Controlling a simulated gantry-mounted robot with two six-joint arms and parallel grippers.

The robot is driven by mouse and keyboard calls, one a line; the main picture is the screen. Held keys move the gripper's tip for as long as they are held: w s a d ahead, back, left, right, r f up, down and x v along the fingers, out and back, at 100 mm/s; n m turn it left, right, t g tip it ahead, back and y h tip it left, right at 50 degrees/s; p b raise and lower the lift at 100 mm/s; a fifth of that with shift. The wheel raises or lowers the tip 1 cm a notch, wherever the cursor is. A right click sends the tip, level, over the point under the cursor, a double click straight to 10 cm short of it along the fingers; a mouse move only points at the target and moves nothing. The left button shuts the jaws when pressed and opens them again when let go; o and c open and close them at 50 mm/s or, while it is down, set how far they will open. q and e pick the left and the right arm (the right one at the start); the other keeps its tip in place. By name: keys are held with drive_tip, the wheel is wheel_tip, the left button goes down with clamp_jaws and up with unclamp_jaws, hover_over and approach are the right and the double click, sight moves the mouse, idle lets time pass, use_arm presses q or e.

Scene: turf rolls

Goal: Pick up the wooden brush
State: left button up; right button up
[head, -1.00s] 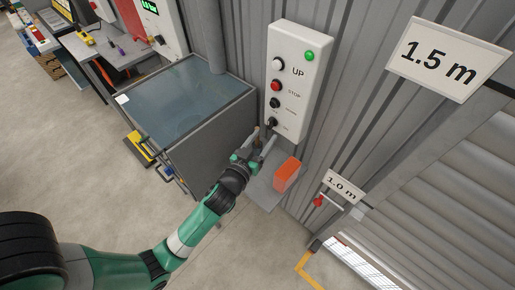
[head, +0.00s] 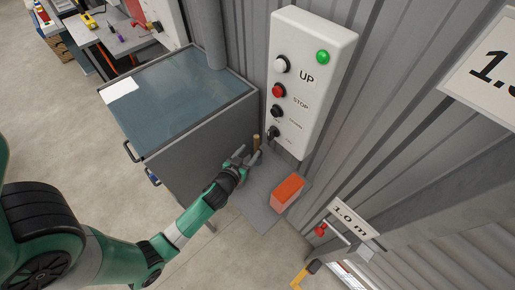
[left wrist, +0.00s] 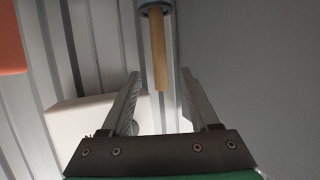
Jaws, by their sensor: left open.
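The wooden brush shows as a short brown handle (head: 257,141) standing upright by the wall, beside the grey cabinet. In the left wrist view the light wooden handle (left wrist: 159,52) hangs down from the top edge, with a blue-grey round part (left wrist: 154,8) at its upper end. My left gripper (head: 250,156) is open and close to the handle. In the left wrist view the handle's near end shows between the two open fingers; I cannot tell how deep it lies between them. The fingers are not closed on it. The bristles are not visible. My right gripper is not in view.
The grey cabinet (head: 200,128) stands left of the gripper. A white control box (head: 310,80) hangs on the corrugated wall above. An orange box (head: 287,194) sits on a grey plate (head: 255,207) to the right. Open floor lies in front.

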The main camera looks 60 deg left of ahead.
sight(255, 145)
use_arm(q)
drive_tip(key=b+x, duration=0.1)
drive_tip(key=x, duration=0.6)
drive_tip(key=shift+a+f, duration=0.1)
drive_tip(key=shift+f, duration=0.1)
clamp_jaws()
